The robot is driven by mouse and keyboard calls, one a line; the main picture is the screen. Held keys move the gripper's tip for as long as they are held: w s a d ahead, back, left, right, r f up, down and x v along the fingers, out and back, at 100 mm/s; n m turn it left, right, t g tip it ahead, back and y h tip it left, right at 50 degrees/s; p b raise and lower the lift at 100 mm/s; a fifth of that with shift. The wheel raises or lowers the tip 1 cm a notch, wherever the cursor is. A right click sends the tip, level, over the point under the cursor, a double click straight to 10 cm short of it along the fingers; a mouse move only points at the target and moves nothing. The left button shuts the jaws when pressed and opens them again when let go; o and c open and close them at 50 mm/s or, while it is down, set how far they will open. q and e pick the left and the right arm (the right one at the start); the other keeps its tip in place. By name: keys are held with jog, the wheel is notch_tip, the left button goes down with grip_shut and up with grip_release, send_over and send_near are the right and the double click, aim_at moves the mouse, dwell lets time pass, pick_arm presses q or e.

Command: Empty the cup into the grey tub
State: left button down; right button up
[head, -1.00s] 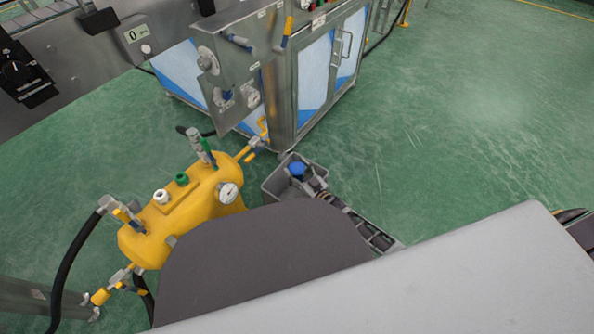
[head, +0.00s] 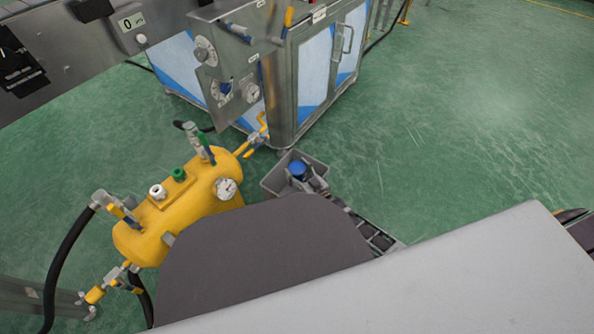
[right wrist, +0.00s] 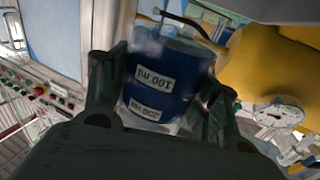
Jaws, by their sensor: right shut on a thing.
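The blue cup (head: 299,169) shows in the head view above or inside the opening of the grey tub (head: 273,188), which stands on the floor by the cabinet. My right gripper (head: 311,180) reaches in from the lower right and is shut on the cup. In the right wrist view the cup (right wrist: 160,82) sits between the two dark fingers, with white volume labels that read upside down. Its contents and its exact tilt cannot be made out. My left gripper is not in view.
A yellow pressure tank (head: 180,222) with valves and a gauge stands left of the tub. A steel cabinet (head: 283,90) with blue-and-white panels stands just behind it. Green floor on the right is clear. My own body hides the foreground.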

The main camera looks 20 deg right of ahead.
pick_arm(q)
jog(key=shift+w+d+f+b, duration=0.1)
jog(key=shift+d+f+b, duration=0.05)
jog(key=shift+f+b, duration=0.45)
pick_arm(e)
jog(key=shift+f, duration=0.65)
jog(key=shift+r, duration=0.15)
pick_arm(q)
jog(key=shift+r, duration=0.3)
pick_arm(e)
jog(key=shift+s+r+m+g+h, duration=0.2)
jog(key=shift+m+g, duration=0.1)
jog(key=shift+g, duration=0.4)
jog(key=shift+s+r+m+g+h, duration=0.2)
jog(key=shift+m+g, duration=0.1)
jog(key=shift+g, duration=0.4)
